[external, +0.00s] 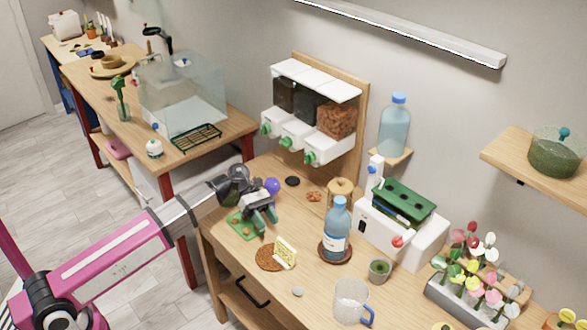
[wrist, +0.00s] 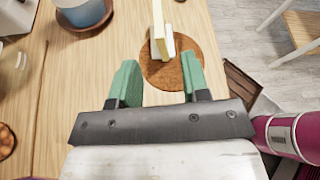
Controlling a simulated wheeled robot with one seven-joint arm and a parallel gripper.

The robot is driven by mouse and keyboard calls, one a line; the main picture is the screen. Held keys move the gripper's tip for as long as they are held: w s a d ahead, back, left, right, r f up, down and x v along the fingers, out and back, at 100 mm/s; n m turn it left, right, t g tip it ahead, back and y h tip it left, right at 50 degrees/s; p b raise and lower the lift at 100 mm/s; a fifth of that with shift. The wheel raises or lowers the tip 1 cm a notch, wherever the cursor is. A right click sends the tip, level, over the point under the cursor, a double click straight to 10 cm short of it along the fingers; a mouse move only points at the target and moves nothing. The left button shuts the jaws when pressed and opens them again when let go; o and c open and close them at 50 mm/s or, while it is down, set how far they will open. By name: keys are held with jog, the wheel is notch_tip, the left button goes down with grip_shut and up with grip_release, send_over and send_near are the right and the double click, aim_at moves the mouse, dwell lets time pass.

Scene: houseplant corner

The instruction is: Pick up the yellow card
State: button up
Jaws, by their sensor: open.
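The yellow card (external: 286,251) stands upright in a small white holder at the edge of a round brown cork mat (external: 265,257). In the wrist view the card (wrist: 158,18) is seen nearly edge-on at the top, above the cork mat (wrist: 183,62). My gripper (external: 262,219) is above the table, behind and a little left of the card. In the wrist view its green fingertips (wrist: 159,80) are wide apart and empty. The card is beyond them, roughly in line with the gap, and does not touch them.
A blue water bottle (external: 336,230) stands on a dark coaster (external: 322,254) just right of the card. A clear jug (external: 351,302), a small green pot (external: 379,271) and a grey pebble (external: 297,292) are nearer the front.

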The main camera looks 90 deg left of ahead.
send_near(294, 263)
jog(key=x, duration=0.4)
jog(key=shift+d, duration=0.1)
grip_shut()
